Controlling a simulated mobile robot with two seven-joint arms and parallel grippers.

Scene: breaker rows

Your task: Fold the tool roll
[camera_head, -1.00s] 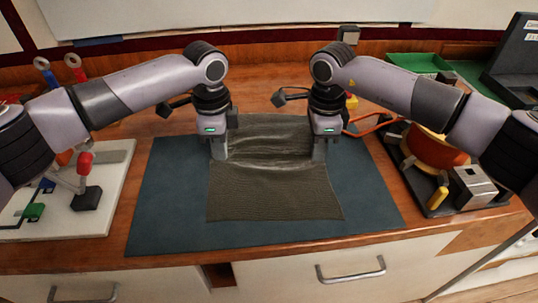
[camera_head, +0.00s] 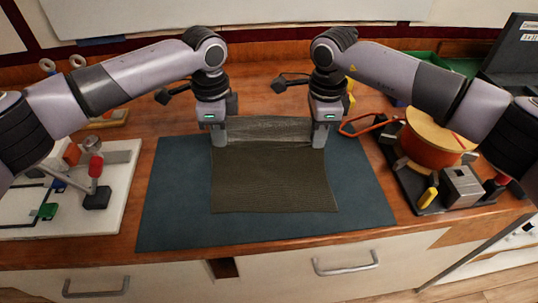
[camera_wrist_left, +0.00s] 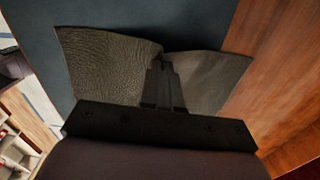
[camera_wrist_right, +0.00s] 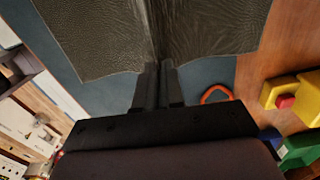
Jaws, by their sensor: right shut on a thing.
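The tool roll (camera_head: 273,182), a dark olive-brown textured cloth, lies on the blue-grey mat (camera_head: 172,205). A crosswise crease runs between my two grippers, with a flat part in front and a greyer, wrinkled part behind. My left gripper (camera_head: 219,141) is shut on the cloth's left edge; in the left wrist view the cloth (camera_wrist_left: 108,65) spreads on both sides of the fingers. My right gripper (camera_head: 319,141) is shut on the right edge; the cloth (camera_wrist_right: 95,40) shows beyond its fingers in the right wrist view. The pinched edges are hidden between the fingers.
A white board with small parts (camera_head: 115,165) stands left of the mat. A dark tray with an orange spool (camera_head: 432,145) and a metal block (camera_head: 462,185) stands at right. An orange cable loop (camera_head: 352,125) lies behind the mat's right side. The mat's front strip is clear.

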